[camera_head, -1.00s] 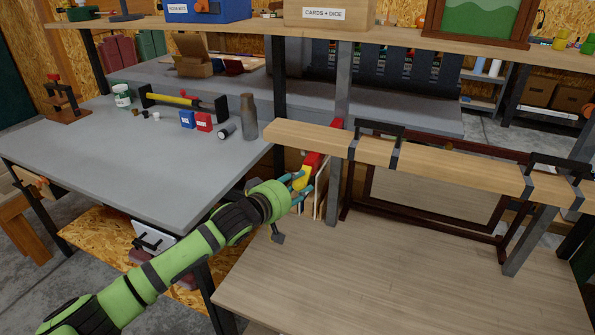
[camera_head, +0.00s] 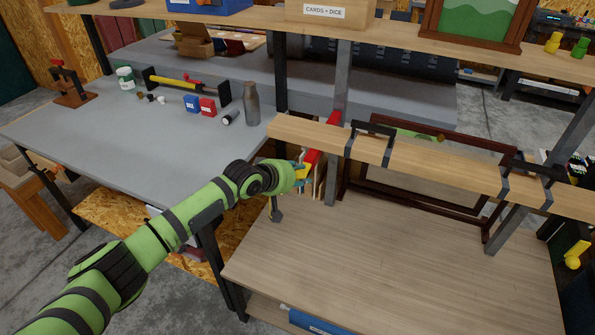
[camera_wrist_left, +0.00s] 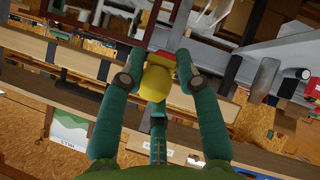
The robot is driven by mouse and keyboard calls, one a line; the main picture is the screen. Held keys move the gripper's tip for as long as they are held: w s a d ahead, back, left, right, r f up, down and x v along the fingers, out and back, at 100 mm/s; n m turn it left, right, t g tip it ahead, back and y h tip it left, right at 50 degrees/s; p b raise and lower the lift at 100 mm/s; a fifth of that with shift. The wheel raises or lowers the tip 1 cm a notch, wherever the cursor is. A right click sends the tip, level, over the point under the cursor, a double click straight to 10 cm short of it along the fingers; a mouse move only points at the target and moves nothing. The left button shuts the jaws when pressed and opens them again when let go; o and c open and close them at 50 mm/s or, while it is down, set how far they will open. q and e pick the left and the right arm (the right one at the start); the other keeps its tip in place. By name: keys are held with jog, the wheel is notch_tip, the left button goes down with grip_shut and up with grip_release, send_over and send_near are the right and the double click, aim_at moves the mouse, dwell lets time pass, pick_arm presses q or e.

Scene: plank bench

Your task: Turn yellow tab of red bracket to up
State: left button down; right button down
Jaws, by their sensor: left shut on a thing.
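The red bracket (camera_head: 311,158) sits beside the grey post at the left end of the raised wooden beam. Its yellow tab (camera_head: 304,171) points down toward my left gripper (camera_head: 301,173), whose fingers are around it. In the left wrist view the rounded yellow tab (camera_wrist_left: 155,84) lies between the two teal fingers (camera_wrist_left: 158,82), with a strip of the red bracket (camera_wrist_left: 162,57) behind it. The left gripper is shut on the yellow tab. The contact is partly hidden by the hand in the head view. My right gripper is not in view.
The wooden beam (camera_head: 440,165) with black handles runs right from the bracket, above a bare plank bench top (camera_head: 380,260). A grey table (camera_head: 130,150) at left holds a bottle (camera_head: 251,104) and small boxes. A dark wooden frame (camera_head: 400,206) stands behind the beam.

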pick_arm(q)
jog(key=shift+w+d+r, duration=0.15)
jog(key=shift+d+r, duration=0.05)
jog(key=shift+r, duration=0.3)
jog(key=c, duration=1)
grip_release()
jog(key=shift+o, duration=0.2)
jog(key=shift+f, duration=0.3)
jog(key=v, duration=1.2)
